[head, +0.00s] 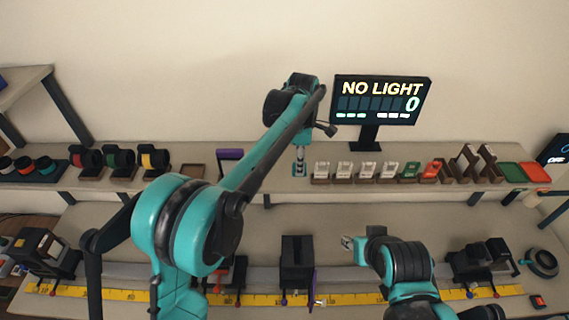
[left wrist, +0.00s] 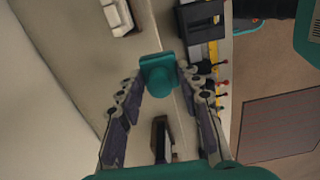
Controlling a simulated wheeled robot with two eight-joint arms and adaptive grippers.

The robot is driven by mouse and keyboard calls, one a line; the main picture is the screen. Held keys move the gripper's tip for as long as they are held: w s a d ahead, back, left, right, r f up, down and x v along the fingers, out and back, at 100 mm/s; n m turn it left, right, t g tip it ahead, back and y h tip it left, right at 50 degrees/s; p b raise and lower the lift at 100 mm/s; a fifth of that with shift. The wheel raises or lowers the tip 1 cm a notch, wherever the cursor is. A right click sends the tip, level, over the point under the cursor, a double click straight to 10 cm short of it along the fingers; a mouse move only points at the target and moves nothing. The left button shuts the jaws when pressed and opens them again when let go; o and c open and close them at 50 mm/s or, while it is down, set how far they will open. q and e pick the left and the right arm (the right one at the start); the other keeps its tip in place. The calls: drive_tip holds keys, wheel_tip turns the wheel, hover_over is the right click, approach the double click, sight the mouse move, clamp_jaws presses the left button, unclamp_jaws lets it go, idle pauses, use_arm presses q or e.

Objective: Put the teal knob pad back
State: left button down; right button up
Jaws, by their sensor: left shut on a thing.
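The teal knob pad (left wrist: 158,76) is between the fingertips of my left gripper (left wrist: 160,88) in the left wrist view. The gripper is shut on it, with a finger on each side of its knob. In the head view my left gripper (head: 299,158) hangs over the back shelf, left of the row of white cards, with the teal pad (head: 300,171) at its tips. I cannot tell whether the pad touches the shelf. My right gripper (head: 348,243) is over the bench, right of a black holder; it is too small to tell whether it is open.
White cards in wooden holders (head: 321,169) stand just right of the left gripper. A purple-topped stand (head: 230,155) and an empty wooden tray (head: 193,170) are to its left. A screen (head: 381,98) reads "NO LIGHT 0". A black holder (head: 297,258) stands on the bench rail.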

use_arm(q)
drive_tip(key=w+a+f, duration=0.1)
drive_tip(key=w, duration=0.1)
drive_tip(key=w+a+f, duration=0.2)
drive_tip(key=w+a+f+p, duration=0.1)
drive_tip(key=w, duration=0.1)
drive_tip(key=shift+w+a+f, duration=0.2)
drive_tip(key=shift+w+f, duration=0.15)
drive_tip(key=shift+f, duration=0.05)
drive_tip(key=shift+a+f, duration=0.1)
drive_tip(key=shift+f, duration=0.15)
wheel_tip(320, 180, down, 4)
drive_tip(key=shift+r+p, duration=0.2)
drive_tip(key=shift+p, duration=0.2)
drive_tip(key=c, duration=1.4)
unclamp_jaws()
drive_tip(key=shift+c, duration=0.2)
drive_tip(key=o, duration=0.5)
drive_tip(key=shift+r, duration=0.1)
wheel_tip(320, 180, up, 12)
drive_tip(key=shift+b, duration=0.4)
